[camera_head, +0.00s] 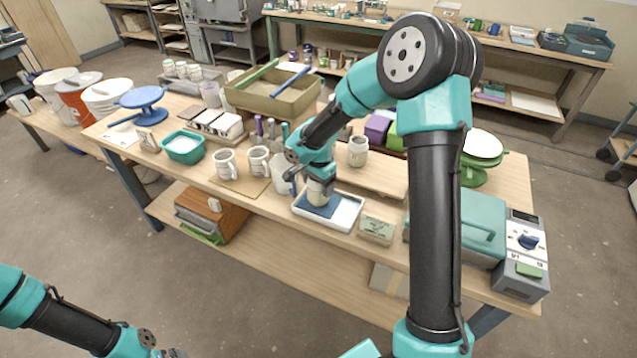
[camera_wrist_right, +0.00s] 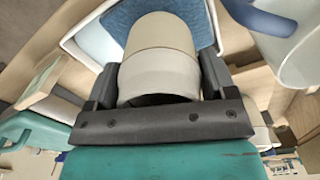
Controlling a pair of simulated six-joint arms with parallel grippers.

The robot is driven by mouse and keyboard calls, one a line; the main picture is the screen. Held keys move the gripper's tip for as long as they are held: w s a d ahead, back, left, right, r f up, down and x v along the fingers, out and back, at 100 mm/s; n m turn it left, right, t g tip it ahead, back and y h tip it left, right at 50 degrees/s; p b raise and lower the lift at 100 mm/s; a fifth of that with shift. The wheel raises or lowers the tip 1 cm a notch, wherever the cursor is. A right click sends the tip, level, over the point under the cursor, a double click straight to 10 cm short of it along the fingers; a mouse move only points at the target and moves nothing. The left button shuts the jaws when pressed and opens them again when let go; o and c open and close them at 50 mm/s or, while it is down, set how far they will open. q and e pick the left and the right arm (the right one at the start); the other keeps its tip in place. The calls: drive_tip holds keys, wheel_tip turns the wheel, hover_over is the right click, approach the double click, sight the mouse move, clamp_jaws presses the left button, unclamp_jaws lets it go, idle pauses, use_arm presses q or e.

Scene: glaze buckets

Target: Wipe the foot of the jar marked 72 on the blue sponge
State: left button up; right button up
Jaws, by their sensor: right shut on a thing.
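My right gripper (camera_head: 319,180) is shut on a pale jar (camera_head: 317,193) and holds it over the blue sponge (camera_head: 318,209), which lies in a white tray (camera_head: 345,219). In the right wrist view the jar (camera_wrist_right: 160,62) sits between the two fingers, with a beige band and a whiter band. The blue sponge (camera_wrist_right: 208,14) shows just beyond it. The jar's foot is at or just above the sponge; I cannot tell whether they touch. No number is readable on the held jar. My left arm shows at the lower left in the head view, its fingertips not visible.
A pale jar (camera_head: 358,151) stands behind the tray. Two white mugs (camera_head: 225,163) stand on a board to the left, beside a clear pitcher (camera_head: 281,172). A small sign block (camera_head: 377,229) is right of the tray. A teal basin (camera_head: 184,147) stands farther left.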

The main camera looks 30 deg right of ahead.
drive_tip(key=shift+f, duration=0.3)
idle(0.4)
drive_tip(key=shift+s+d, duration=0.5)
drive_tip(key=shift+s, duration=0.2)
drive_tip(key=shift+s+d, duration=0.5)
drive_tip(key=shift+s, duration=0.2)
drive_tip(key=shift+w+a+f, duration=0.1)
drive_tip(key=shift+w+a, duration=0.55)
drive_tip(key=shift+w, duration=0.3)
drive_tip(key=shift+w+a, duration=0.7)
drive_tip(key=shift+w, duration=0.25)
drive_tip(key=shift+w+a+f, duration=0.1)
drive_tip(key=shift+w+a, duration=0.55)
drive_tip(key=shift+w, duration=0.3)
drive_tip(key=shift+s, duration=0.1)
